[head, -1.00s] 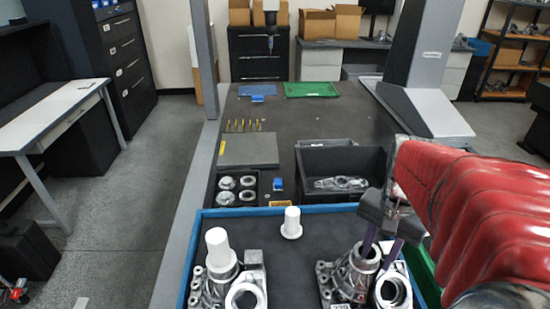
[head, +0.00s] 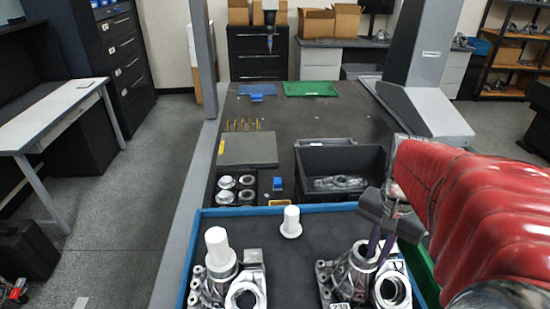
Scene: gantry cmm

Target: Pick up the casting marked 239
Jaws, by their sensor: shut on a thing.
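The casting marked 239 (head: 345,284) is a grey metal housing with a round upright neck and a wider ring at its right. It is at the right front of the blue-rimmed tray (head: 330,207), partly cut off by the bottom edge of the head view. Its white label (head: 340,306) reads 239. My gripper (head: 380,247) comes from above right, with purple fingers shut on the casting at its neck. The fingertips are partly hidden at the neck, and I cannot tell whether the casting's base is clear of the tray.
Another casting (head: 246,290) with a white cylinder (head: 217,247) in its neck stands at the tray's left. A loose white plug (head: 291,222) stands between them. Behind are a black bin (head: 340,143) with a metal part, several rings (head: 226,183) and a grey plate (head: 248,149).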

